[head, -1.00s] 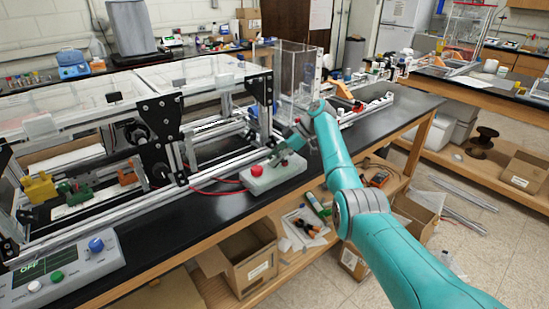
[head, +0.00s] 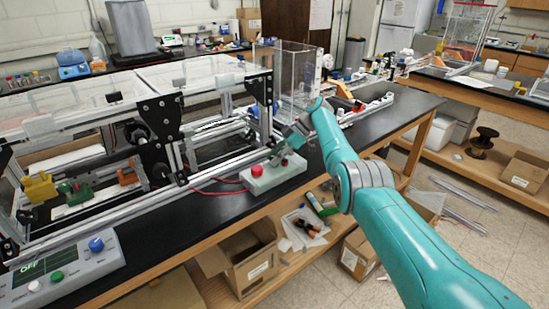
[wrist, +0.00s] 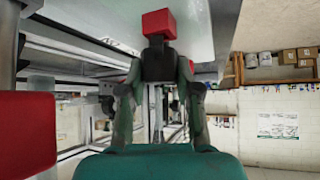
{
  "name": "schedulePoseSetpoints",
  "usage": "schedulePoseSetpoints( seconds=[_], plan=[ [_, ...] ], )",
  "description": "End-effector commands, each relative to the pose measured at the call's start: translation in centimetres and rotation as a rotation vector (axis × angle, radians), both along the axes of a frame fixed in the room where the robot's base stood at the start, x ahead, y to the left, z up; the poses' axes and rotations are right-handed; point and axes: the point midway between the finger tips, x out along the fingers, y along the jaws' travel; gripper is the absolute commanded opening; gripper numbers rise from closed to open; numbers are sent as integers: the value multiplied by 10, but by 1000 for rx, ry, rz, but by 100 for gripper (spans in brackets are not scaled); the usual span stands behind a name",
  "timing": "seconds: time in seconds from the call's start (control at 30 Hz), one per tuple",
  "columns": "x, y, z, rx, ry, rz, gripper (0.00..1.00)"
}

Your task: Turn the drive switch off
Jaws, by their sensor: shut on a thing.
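The drive switch shows in the wrist view as a red-tipped lever (wrist: 158,22) with a black body (wrist: 158,62), between the two fingers of my gripper (wrist: 158,75). My gripper is shut on it. In the head view my gripper (head: 281,158) is over the right part of a pale control box (head: 262,183) on the black bench. A round red button (head: 257,171) is on the box's left part; a large red part also shows at the left of the wrist view (wrist: 27,132). The fingers partly hide the switch in the head view, so its exact position is hard to tell.
An aluminium extrusion frame (head: 215,158) with black brackets stands close behind and left of the box. Red leads (head: 215,192) run from the box. A console (head: 62,268) at lower left has a display reading OFF. Clear bench (head: 330,150) lies right of the box.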

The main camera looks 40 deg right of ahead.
Motion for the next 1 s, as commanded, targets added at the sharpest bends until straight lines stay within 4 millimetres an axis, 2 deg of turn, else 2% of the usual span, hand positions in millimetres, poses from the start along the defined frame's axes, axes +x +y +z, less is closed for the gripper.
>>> schedulePoseSetpoints(
  seconds=[0.13,0.17,0.2,0.27,0.67,0.77,1.0],
  plan=[
    [-1,0,-2,0,2,-1,0],
    [-1,0,-2,0,2,-1,36],
    [-1,0,-2,1,2,-1,46],
    [0,0,-1,1,2,-1,59],
    [0,0,6,0,0,-1,59],
    [1,0,18,-1,-3,-1,59],
    [1,0,62,-1,-3,-1,59]
  ],
)
